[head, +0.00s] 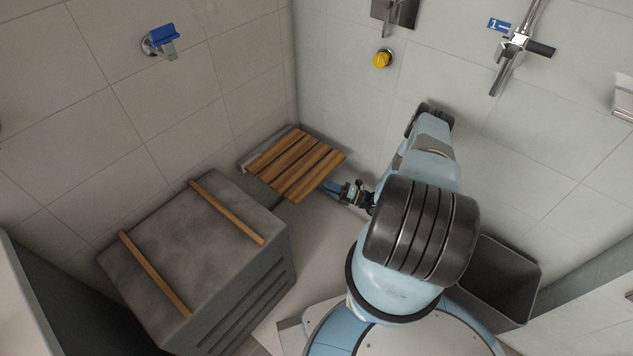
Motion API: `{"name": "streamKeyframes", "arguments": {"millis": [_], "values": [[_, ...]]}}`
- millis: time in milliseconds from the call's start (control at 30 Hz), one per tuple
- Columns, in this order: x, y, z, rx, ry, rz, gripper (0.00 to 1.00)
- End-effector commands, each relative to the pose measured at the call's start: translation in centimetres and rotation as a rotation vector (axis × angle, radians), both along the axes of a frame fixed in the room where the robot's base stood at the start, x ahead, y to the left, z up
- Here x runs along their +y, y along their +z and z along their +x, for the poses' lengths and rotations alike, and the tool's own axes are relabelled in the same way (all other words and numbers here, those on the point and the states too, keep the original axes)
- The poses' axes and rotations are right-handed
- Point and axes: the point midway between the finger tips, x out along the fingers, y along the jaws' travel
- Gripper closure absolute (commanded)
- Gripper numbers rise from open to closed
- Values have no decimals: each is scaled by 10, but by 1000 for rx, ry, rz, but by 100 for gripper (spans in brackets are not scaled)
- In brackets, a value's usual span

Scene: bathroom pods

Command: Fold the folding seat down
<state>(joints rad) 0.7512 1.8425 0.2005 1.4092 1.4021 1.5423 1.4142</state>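The folding seat (296,164) has brown wooden slats and a grey mount on the left wall near the corner. It stands out from the wall with its slatted face up and looks level or nearly level; its exact tilt is hard to tell from above. My gripper (332,187) is at the seat's front right edge, low beside it. Its tips are close to the slats, and I cannot tell whether they touch. The fingers are small and partly hidden, so their opening is unclear.
A grey box (205,262) with two wooden strips stands at the left, close to the seat. A dark open bin (497,283) is at the right behind my arm. A yellow knob (382,59), a blue-handled fitting (163,38) and a shower bar (516,45) are on the walls.

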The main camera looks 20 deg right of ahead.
Motion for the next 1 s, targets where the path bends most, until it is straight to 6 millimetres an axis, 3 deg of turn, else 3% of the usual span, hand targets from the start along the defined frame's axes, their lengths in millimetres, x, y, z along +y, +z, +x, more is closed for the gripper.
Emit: {"name": "streamKeyframes", "arguments": {"millis": [333,767,1000], "values": [[38,9,27,-1,3,-1,77],[45,10,32,-1,3,-1,77],[46,10,32,-2,3,0,99]]}}
